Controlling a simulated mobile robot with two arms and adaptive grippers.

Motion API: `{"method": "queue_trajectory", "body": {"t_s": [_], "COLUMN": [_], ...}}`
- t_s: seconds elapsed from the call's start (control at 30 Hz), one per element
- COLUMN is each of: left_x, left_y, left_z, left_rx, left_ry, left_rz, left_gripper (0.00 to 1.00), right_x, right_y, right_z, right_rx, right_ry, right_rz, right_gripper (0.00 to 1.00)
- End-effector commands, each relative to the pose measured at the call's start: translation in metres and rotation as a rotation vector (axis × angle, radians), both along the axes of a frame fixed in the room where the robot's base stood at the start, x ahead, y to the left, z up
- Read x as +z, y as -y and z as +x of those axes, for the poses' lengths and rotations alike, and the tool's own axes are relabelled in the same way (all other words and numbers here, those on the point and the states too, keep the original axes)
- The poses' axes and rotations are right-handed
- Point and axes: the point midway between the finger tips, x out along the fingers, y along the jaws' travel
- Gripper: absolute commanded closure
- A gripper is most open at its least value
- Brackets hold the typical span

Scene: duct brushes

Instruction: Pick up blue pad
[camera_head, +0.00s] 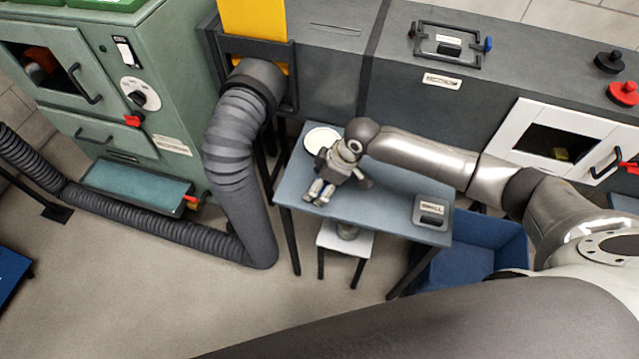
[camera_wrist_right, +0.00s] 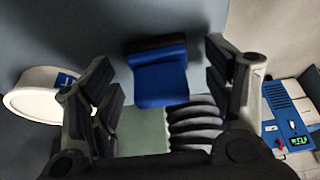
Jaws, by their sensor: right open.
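The blue pad (camera_wrist_right: 160,82), a blue block with a darker strip along its top, shows in the right wrist view between my spread fingers. In the head view my gripper mostly hides it. My right gripper (camera_head: 318,191) points down over the left part of the blue-grey table (camera_head: 385,205). It is open, with its fingers (camera_wrist_right: 158,75) on either side of the pad and visible gaps between. I cannot tell the height gap to the pad. My left gripper is not in view.
A white round dish (camera_head: 321,139) with something blue in it (camera_wrist_right: 66,79) lies beside the gripper. A grey labelled box (camera_head: 432,213) sits at the table's right end. A ribbed duct hose (camera_head: 238,150) stands left of the table. A blue bin (camera_head: 465,258) is at right.

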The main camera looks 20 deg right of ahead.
Motion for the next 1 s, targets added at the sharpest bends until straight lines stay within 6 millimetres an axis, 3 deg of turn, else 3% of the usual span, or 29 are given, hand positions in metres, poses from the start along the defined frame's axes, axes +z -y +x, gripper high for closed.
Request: {"method": "queue_trajectory", "body": {"t_s": [0.3, 0.7, 1.0], "left_x": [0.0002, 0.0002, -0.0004], "left_y": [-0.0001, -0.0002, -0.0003], "left_z": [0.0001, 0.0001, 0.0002], "left_rx": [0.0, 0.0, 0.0], "left_ry": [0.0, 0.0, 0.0], "left_rz": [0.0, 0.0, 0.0], "left_gripper": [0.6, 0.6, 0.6], "right_x": [-0.006, -0.0056, -0.0034], "right_y": [-0.0017, -0.0015, -0.0017], "right_z": [0.001, 0.0009, 0.0014], "right_rx": [0.0, 0.0, 0.001], "right_ry": [-0.001, 0.0, 0.002], "right_rz": [-0.001, 0.0, 0.0], "right_gripper": [0.26, 0.76, 0.76]}}
